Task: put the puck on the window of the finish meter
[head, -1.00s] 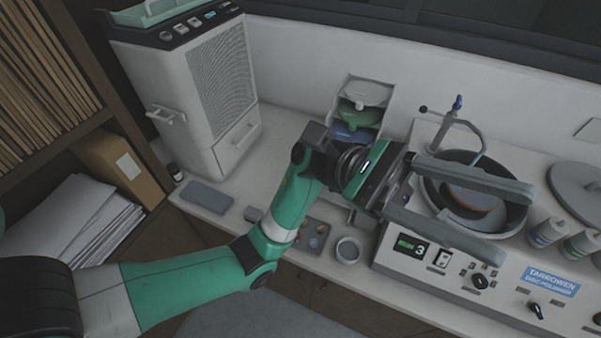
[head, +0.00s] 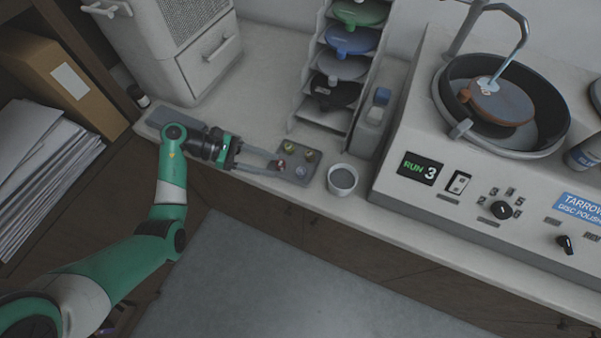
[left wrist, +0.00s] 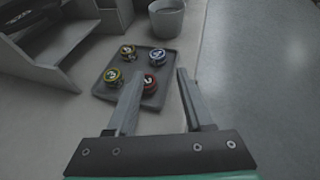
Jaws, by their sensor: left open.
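Several small round pucks sit on a dark tray (left wrist: 137,69). In the left wrist view I see a red puck (left wrist: 149,84), a blue puck (left wrist: 157,57), a yellow puck (left wrist: 128,52) and a yellow-green puck (left wrist: 113,76). My left gripper (head: 275,166) is open and empty at the tray's near-left edge. In the left wrist view, its fingers reach toward the red puck, which shows between them. I cannot tell whether they touch it. I cannot make out the finish meter for sure. My right gripper is not in view.
A grey cup (head: 343,179) stands right of the tray. A shelf rack (head: 336,115) with coloured discs is behind it. The disc polisher (head: 470,210), reading RUN 3, fills the right side. A flat grey slab (head: 155,117) lies at the left. The counter's front edge is close.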

